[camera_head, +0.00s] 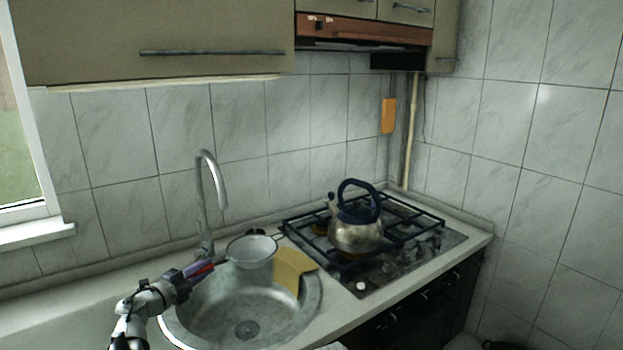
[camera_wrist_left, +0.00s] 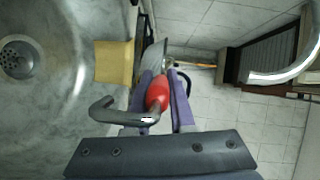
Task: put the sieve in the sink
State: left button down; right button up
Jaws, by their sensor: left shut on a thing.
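The sieve (camera_head: 252,250) has a pale round bowl with a thin rim and a red handle ending in a grey hook. My left gripper (camera_head: 205,269) is shut on the red handle (camera_wrist_left: 158,92); its purple fingers (camera_wrist_left: 166,98) lie on either side of it in the left wrist view. The bowl appears over the back edge of the sink, beside the yellow cloth or sponge; whether it touches anything cannot be told. The round metal sink (camera_head: 245,312) is empty, with its drain (camera_wrist_left: 18,57) visible. My right gripper is not in view.
The yellow cloth or sponge (camera_head: 292,268) lies over the sink's right back rim. The tall curved tap (camera_head: 211,190) stands behind the sink, close to my left gripper. A kettle (camera_head: 354,232) stands on the gas stove (camera_head: 410,245) to the right.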

pick_arm(q)
notch_tip(320, 180, down, 6)
jog(key=b, duration=0.6)
jog(key=c, duration=0.7)
grip_release()
jog(key=shift+s+a, duration=0.1)
jog(key=shift+s, duration=0.05)
jog(key=v, duration=0.7)
jog(key=shift+s+a+p, duration=0.1)
jog(key=shift+s+p, duration=0.15)
jog(key=shift+p, duration=0.15)
